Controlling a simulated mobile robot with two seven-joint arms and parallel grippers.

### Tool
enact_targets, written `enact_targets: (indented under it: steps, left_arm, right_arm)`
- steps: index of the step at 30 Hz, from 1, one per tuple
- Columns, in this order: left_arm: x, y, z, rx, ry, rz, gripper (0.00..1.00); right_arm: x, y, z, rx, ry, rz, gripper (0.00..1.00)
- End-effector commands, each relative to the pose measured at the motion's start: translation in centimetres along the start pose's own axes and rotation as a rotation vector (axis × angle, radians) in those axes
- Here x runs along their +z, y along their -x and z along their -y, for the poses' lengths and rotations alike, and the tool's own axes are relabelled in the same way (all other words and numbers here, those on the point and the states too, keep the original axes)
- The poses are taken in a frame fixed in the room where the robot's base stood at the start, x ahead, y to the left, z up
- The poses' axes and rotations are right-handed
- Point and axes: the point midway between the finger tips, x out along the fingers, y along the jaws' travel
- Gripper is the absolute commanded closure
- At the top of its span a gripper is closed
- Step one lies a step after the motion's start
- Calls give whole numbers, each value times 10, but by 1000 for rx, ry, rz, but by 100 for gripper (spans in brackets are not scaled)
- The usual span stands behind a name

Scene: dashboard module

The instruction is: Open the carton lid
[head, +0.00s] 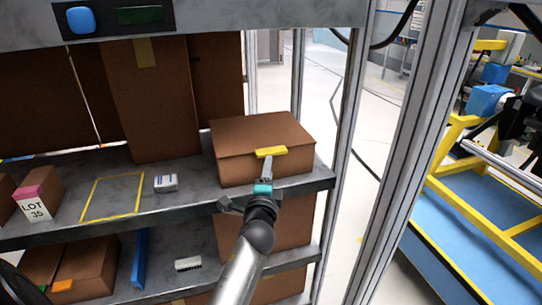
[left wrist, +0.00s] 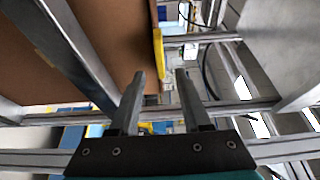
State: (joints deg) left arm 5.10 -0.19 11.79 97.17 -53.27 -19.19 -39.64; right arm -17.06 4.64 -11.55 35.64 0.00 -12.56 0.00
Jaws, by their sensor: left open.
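The brown carton (head: 262,132) sits at the right end of the upper shelf, with its lid lying flat and closed on top. A yellow tab (head: 271,151) sticks out at the front edge of the lid. My left gripper (head: 267,167) is in front of the carton, just below the tab, with its jaws apart and empty. In the left wrist view the carton (left wrist: 108,38) fills the upper left. The yellow tab (left wrist: 158,48) lies just beyond the two open fingertips (left wrist: 160,74), nearer the left one. I cannot tell if a finger touches it. My right gripper is not in view.
The grey shelf (head: 195,190) also bears a small white box (head: 166,183), a yellow-outlined area (head: 110,196) and a LOT 35 box (head: 38,195). A tall carton (head: 150,95) stands at the back. A metal post (head: 347,140) rises right of the carton.

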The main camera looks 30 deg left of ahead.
Motion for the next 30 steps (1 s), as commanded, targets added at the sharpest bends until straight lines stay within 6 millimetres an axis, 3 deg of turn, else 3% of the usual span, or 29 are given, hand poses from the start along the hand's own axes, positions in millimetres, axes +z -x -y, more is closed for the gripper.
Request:
enact_targets:
  steps: [6,15,28,30]
  left_arm:
    - [0,-37,0,-1,1,1,52]
    - [0,-69,-1,0,0,1,52]
    - [0,-76,0,0,1,0,52]
    - [0,-76,0,0,1,0,58]
  right_arm:
    - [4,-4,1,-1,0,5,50]
    - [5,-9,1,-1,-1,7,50]
    - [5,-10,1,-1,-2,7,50]
    - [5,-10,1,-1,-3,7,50]
